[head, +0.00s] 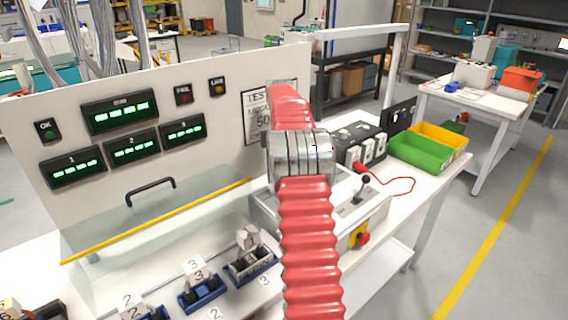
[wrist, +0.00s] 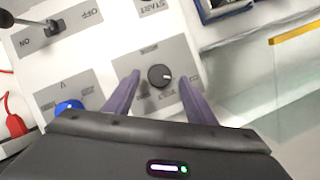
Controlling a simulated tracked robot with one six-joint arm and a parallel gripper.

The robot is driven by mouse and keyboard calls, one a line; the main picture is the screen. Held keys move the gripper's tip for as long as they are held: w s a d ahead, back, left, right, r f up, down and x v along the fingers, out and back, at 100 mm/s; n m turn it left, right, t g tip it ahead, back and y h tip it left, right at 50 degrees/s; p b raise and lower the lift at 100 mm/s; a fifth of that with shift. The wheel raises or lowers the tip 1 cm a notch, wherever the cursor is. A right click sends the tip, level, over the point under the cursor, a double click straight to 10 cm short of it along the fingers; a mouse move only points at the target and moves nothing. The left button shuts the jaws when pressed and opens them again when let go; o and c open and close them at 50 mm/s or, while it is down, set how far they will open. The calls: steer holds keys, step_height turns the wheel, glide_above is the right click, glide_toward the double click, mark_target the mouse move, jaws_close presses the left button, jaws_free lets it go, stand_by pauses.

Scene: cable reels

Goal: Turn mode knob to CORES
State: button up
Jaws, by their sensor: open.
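The black round mode knob (wrist: 160,76) sits on a grey label plate (wrist: 150,52) in the wrist view, with a pale mark towards its right side. The plate's lettering is upside down and too small to read, so I cannot tell which setting the mark faces. My gripper (wrist: 159,75) is open, its two purple fingers one on each side of the knob, with visible gaps on both sides. I cannot tell how far the fingertips are above the panel. In the head view my red arm hides the gripper and the knob.
On the same panel are a blue knob (wrist: 68,107), an ON/OFF lever (wrist: 30,22) and a START plate (wrist: 152,5). The lever (head: 364,184) also shows in the head view. A clear guard with a yellow edge (head: 160,220) stands left of the arm. Green (head: 425,152) and yellow bins stand right.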

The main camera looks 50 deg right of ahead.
steer(key=v, duration=0.5)
steer(key=shift+w+r, duration=0.1)
stand_by(0.8)
steer(key=s+a+r+n+t+h, duration=0.15)
steer(key=a+r, duration=0.35)
steer(key=a, duration=0.7)
steer(key=s+a+r+n+t+h, duration=0.1)
steer(key=a+r+n+t+h, duration=0.15)
steer(key=a+r, duration=0.65)
steer(key=s+a+f+n+t, duration=0.1)
steer(key=s+a+f+t, duration=0.1)
steer(key=s+a+f, duration=0.4)
steer(key=s+a+f+n+t+y, duration=0.1)
steer(key=s+a+f+n+t, duration=0.1)
steer(key=s+a+f, duration=0.4)
steer(key=shift+s+a+f+t, duration=0.35)
steer(key=shift+s+a+t, duration=0.35)
steer(key=shift+s+a, duration=2.85)
